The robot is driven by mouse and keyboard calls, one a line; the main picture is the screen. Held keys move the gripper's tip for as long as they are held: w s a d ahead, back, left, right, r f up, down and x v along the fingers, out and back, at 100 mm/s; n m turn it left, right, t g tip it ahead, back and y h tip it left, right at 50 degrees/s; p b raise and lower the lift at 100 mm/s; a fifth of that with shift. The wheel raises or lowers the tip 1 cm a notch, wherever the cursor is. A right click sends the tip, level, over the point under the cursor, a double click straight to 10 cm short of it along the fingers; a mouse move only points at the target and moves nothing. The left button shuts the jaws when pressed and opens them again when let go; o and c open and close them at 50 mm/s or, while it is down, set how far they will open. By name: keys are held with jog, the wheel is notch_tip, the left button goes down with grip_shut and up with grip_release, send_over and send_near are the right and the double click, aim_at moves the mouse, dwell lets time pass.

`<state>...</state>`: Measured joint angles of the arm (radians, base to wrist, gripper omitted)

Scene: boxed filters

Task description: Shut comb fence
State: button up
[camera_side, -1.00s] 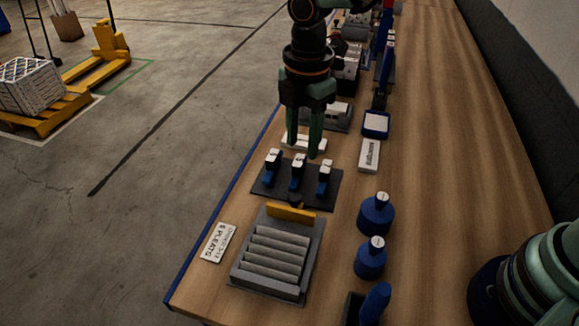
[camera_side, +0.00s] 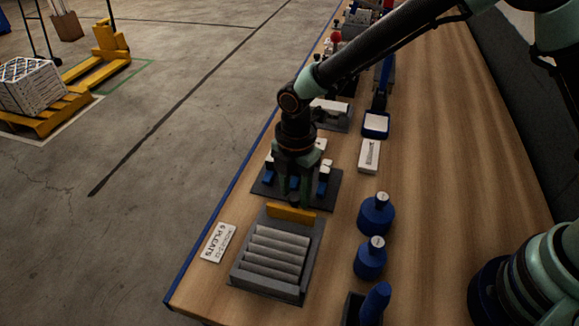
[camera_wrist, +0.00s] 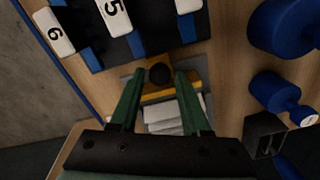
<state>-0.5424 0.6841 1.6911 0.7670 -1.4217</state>
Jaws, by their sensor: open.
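The comb fence is a yellow bar (camera_side: 291,213) across the far end of a grey tray (camera_side: 316,250) that holds several grey ridged rolls. A dark round knob (camera_wrist: 160,73) stands on the yellow bar (camera_wrist: 170,91) in the wrist view. My gripper (camera_side: 294,202) is over the far side of the bar, pointing down. In the wrist view my gripper (camera_wrist: 158,72) is open, with one green finger on each side of the knob. I cannot tell whether the fingers touch it.
A black rack (camera_side: 324,200) with several blue, white-topped pieces stands just behind the tray, partly hidden by my gripper. Blue knobbed weights (camera_side: 376,214) stand to the right. A sign reading "PLEATS" (camera_side: 218,242) lies left of the tray. Bare wood lies further right.

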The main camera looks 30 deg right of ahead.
jog(key=shift+f, duration=0.25)
grip_shut()
jog(key=shift+r, duration=0.1)
dwell(1.2)
